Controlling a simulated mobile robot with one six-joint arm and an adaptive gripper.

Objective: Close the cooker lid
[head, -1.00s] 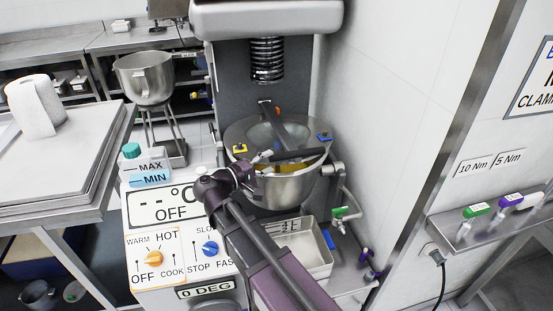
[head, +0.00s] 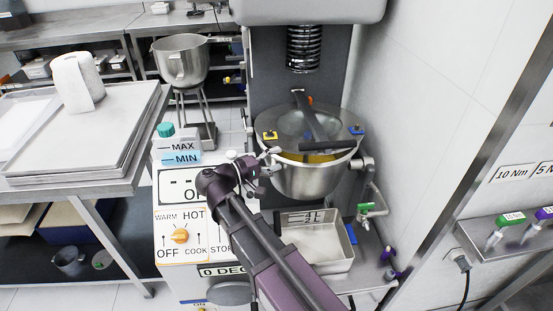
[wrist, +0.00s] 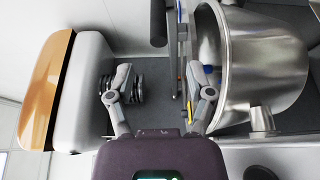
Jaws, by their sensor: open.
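The cooker is a steel bowl (head: 308,180) under the mixer head, with yellow contents (head: 320,158) showing at its front opening. Its grey, see-through lid (head: 291,123) is raised at an angle over the bowl, with a dark handle and yellow and blue tabs at its sides. In the wrist view the lid (wrist: 181,50) appears almost edge-on, apart from the bowl rim (wrist: 203,25). My gripper (head: 268,161) is at the bowl's left front. In the wrist view my gripper (wrist: 158,84) is open and empty, one finger near the lid's yellow tab; contact cannot be told.
The mixer head (head: 305,10) overhangs the bowl. A control panel (head: 183,225) is at left front and a steel tray (head: 318,245) below the bowl. A white wall (head: 430,100) bounds the right. A second bowl (head: 181,62) stands behind left.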

